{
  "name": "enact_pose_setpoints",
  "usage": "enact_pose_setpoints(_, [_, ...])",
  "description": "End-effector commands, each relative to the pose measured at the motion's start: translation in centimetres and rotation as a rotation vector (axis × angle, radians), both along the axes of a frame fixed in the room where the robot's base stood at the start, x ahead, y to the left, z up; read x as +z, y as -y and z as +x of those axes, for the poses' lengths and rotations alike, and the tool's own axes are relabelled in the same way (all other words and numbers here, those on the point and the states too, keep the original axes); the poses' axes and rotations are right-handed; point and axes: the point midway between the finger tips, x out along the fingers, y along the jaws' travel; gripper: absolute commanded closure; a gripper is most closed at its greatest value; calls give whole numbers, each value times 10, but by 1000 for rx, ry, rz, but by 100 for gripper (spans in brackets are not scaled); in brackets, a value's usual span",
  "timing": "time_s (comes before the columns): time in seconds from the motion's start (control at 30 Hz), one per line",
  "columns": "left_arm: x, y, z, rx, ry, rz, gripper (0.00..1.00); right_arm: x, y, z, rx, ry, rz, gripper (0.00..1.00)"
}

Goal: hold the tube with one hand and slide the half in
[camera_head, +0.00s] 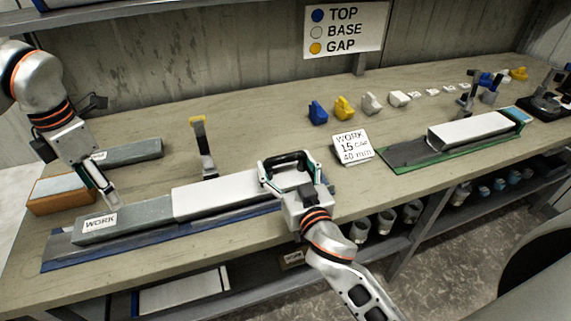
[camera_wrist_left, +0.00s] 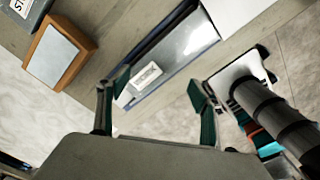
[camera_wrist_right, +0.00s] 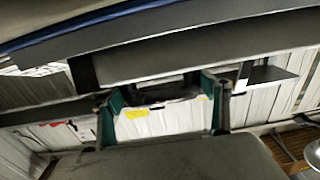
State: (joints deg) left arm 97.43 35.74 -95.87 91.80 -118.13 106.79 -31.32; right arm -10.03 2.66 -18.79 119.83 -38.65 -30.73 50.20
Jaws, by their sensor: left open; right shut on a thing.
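A white tube (camera_head: 215,194) lies lengthwise in a long blue-edged tray (camera_head: 58,262) at the front of the bench. A grey half (camera_head: 150,215) with a WORK label lies in line with it, its right end meeting the tube's left end. In the left wrist view the half (camera_wrist_left: 185,55) shows its label. My right gripper (camera_head: 285,165) is shut on the tube near its right end; the grip itself is partly hidden. It also shows in the right wrist view (camera_wrist_right: 168,105). My left gripper (camera_head: 108,193) is open above the half's left part; its fingers (camera_wrist_left: 160,95) stand apart.
An orange-brown block (camera_head: 62,194) and another grey half (camera_head: 130,153) lie behind the left end. A post with a yellow top (camera_head: 203,148) stands behind the tube. A WORK card (camera_head: 352,147) and a green tray (camera_head: 405,165) lie to the right. Small coloured pieces line the back.

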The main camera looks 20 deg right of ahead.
Motion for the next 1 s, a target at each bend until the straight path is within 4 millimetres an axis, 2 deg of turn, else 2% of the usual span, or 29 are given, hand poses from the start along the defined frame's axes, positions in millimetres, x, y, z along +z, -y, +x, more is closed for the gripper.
enact_pose_setpoints(0.2, [0,-32,0,-317,0,-1,35,4,0,0,2,7,8,56])
enact_pose_setpoints(0.43, [0,-54,-1,-563,0,0,35,4,-1,0,2,6,8,56])
enact_pose_setpoints(0.73, [-8,-61,-2,-647,0,1,35,3,-1,0,2,6,8,56])
enact_pose_setpoints(1.0, [-40,-61,-2,-645,-2,1,35,3,-1,0,2,6,8,56])
